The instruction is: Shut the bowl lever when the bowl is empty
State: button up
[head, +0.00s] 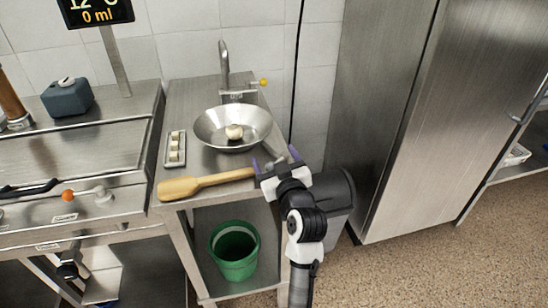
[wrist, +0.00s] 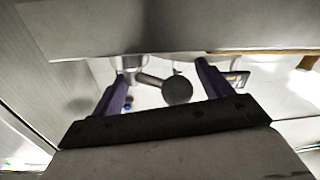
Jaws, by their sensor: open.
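A metal bowl (head: 205,132) sits on the steel counter, and a round cream-coloured piece (head: 234,131) lies in it, so the bowl is not empty. A lever with a yellow knob (head: 263,82) sticks out to the right beside the tap (head: 224,62), behind the bowl. Which fitting is the bowl lever is not marked legibly. My gripper (head: 276,158) is open with purple fingers, near the counter's front right corner, in front of the bowl and apart from the lever. In the wrist view nothing is held between the fingers (wrist: 158,68); a dark round shape behind them is unclear.
A wooden paddle (head: 205,183) lies along the counter's front edge. A small tray (head: 168,160) holds several pale pieces. An orange-knobbed lever (head: 68,195) is on the left appliance. A green bucket (head: 234,252) stands on the lower shelf. A steel cabinet (head: 385,120) stands right.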

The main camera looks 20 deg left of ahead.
jog(key=shift+c, duration=0.4)
jog(key=c, duration=0.8)
jog(key=shift+a+m+t+h+p, duration=0.15)
jog(key=shift+m+t+h+p, duration=0.15)
jog(key=shift+p, duration=0.15)
jog(key=m+h+p, duration=0.1)
jog(key=t+h+p, duration=0.1)
jog(key=shift+w+a+r+m+h, duration=0.1)
jog(key=shift+a+m+h, duration=0.2)
jog(key=shift+m, duration=0.1)
jog(key=shift+w+a+f+m+t+h, duration=0.15)
jog(key=shift+m+t+h, duration=0.4)
jog(key=shift+h, duration=0.4)
jog(key=shift+w+a+f+m+t+h, duration=0.1)
jog(key=shift+m+t+h, duration=0.25)
jog(key=shift+m+h, duration=0.5)
jog(key=shift+c, duration=0.8)
jog(key=shift+f, duration=0.15)
jog(key=o, duration=1)
jog(key=shift+a, duration=0.1)
jog(key=shift+o, duration=0.2)
